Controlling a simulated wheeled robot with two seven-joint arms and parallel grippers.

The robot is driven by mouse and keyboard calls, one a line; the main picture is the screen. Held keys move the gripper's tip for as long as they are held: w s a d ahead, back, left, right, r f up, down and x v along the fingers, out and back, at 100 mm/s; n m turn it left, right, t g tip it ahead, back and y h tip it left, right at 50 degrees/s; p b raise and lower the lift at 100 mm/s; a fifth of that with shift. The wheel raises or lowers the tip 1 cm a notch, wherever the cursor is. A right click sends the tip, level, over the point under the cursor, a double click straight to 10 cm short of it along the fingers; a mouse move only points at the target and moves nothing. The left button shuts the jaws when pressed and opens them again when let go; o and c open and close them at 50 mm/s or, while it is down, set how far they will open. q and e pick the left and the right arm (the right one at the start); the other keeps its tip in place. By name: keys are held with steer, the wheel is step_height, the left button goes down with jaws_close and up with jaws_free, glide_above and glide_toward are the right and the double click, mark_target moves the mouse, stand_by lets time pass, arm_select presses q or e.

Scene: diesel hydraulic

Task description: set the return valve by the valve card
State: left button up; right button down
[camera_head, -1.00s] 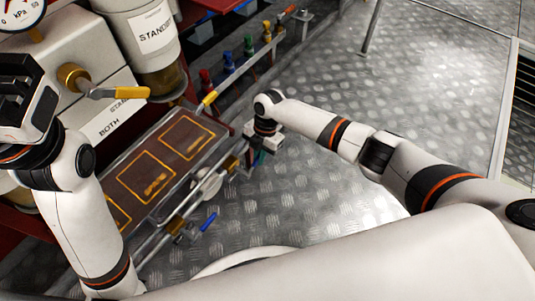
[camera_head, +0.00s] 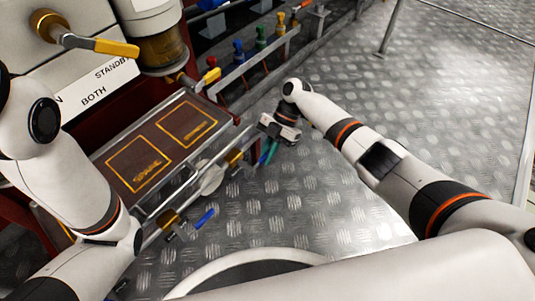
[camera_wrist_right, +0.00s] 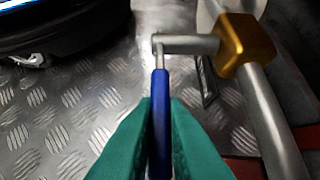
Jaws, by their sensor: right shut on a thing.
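My right gripper (camera_head: 267,152) reaches the pipes from the right, beside a brass valve (camera_head: 233,158). In the right wrist view its green fingers (camera_wrist_right: 160,110) are shut on a blue lever handle (camera_wrist_right: 160,92), one on each side. The handle joins a silver stem that runs to a brass valve body (camera_wrist_right: 243,45) on a pipe. In the head view the gripper hides this handle. A second brass valve (camera_head: 168,220) with a blue handle (camera_head: 204,218) sits lower on the pipework. I cannot make out a valve card or a label naming the return valve. My left gripper is out of view.
A dark tray (camera_head: 127,150) with yellow squares, one marked SPARE, lies left of the pipes. A yellow lever (camera_head: 115,47) is above a sign (camera_head: 95,90) reading BOTH. Several coloured valves, one blue (camera_head: 239,50), line the back rail. Open tread-plate floor (camera_head: 350,200) lies right.

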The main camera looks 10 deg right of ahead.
steer(key=c, duration=1.5)
jaws_free()
steer(key=p+v, duration=0.3)
steer(key=v, duration=0.9)
steer(key=shift+d+f, duration=0.1)
